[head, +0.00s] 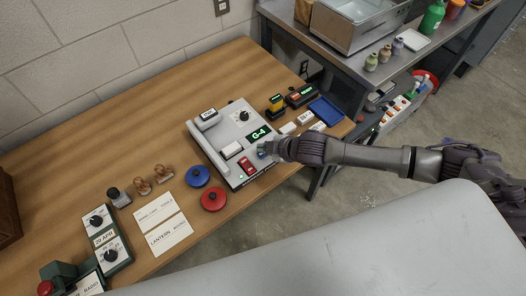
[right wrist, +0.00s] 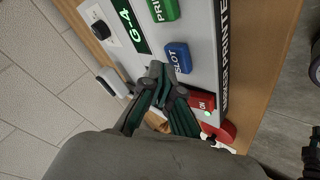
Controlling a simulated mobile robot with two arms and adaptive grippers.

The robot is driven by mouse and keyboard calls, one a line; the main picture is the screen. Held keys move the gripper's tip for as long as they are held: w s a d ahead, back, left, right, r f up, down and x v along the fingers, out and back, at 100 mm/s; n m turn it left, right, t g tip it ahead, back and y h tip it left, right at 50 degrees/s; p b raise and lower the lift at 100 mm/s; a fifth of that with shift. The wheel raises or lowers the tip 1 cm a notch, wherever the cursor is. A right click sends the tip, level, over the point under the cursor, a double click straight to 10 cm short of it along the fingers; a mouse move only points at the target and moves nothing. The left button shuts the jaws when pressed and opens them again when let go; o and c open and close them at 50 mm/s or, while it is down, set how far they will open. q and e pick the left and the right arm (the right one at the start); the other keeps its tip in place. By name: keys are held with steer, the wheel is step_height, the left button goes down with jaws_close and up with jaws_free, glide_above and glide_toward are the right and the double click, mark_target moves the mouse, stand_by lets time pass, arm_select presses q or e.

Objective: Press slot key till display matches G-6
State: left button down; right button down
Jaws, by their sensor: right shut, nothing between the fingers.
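The grey printer (head: 214,139) lies on the wooden table. Its display (head: 258,134) reads G-4 in green, and the same display shows in the right wrist view (right wrist: 131,30). The blue SLOT key (right wrist: 179,57) is on the panel between the green PRINT key (right wrist: 164,9) and the red ON key (right wrist: 201,103). My right gripper (right wrist: 155,71) is shut and empty, with its tips close beside the SLOT key; I cannot tell whether they touch. In the head view the right gripper (head: 268,149) is over the printer's right edge and hides part of the key area. My left gripper is not in view.
Red (head: 214,199) and blue (head: 198,176) round knobbed pieces stand in front of the printer. Stamps, white cards (head: 168,237) and a green dial box (head: 107,240) are at the left. A blue tray (head: 325,110) and small blocks lie behind my right gripper.

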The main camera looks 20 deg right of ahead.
steer(key=shift+f, duration=0.6)
stand_by(0.7)
steer(key=shift+r, duration=0.1)
steer(key=shift+r+p, duration=0.8)
steer(key=shift+p, duration=0.05)
step_height(320, 180, up, 5)
steer(key=p, duration=0.5)
stand_by(0.4)
stand_by(1.5)
